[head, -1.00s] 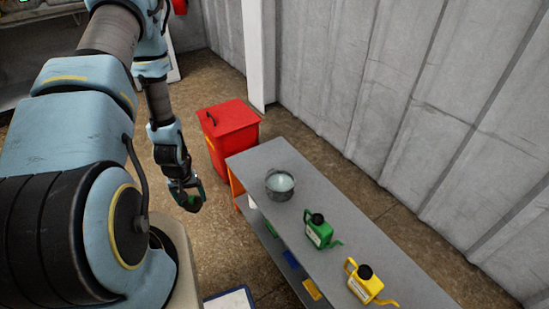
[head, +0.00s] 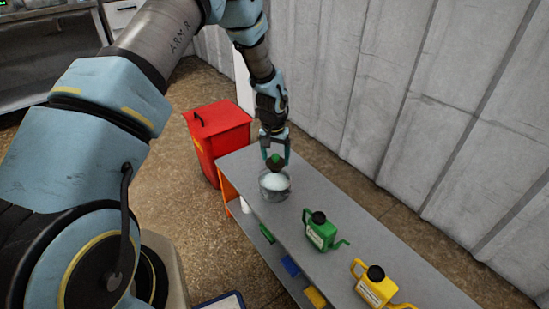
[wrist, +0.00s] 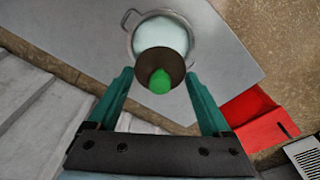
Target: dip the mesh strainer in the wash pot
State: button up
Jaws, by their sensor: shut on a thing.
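My gripper (head: 276,142) is shut on the mesh strainer (head: 274,164), a dark round piece with a green grip. In the wrist view the green grip and dark disc of the strainer (wrist: 160,60) show between the fingers. The wash pot (head: 275,191) is a grey metal pot with side handles and pale liquid, standing on the grey bench. The strainer is over the pot, and in the wrist view it covers one edge of the pot (wrist: 133,33). I cannot tell whether its underside touches the liquid.
A green can (head: 320,232) and a yellow can (head: 374,287) stand on the bench (head: 350,222) to the right of the pot. A red bin (head: 220,140) stands at the bench's far left end. A grey ribbed wall (head: 400,100) runs behind the bench.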

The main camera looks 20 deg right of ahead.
jog(key=shift+f+b, duration=3.3)
jog(key=shift+f, duration=1.95)
jog(key=shift+r, duration=0.1)
jog(key=shift+r+p, duration=3.25)
jog(key=shift+r, duration=1.5)
jog(key=shift+a, duration=0.15)
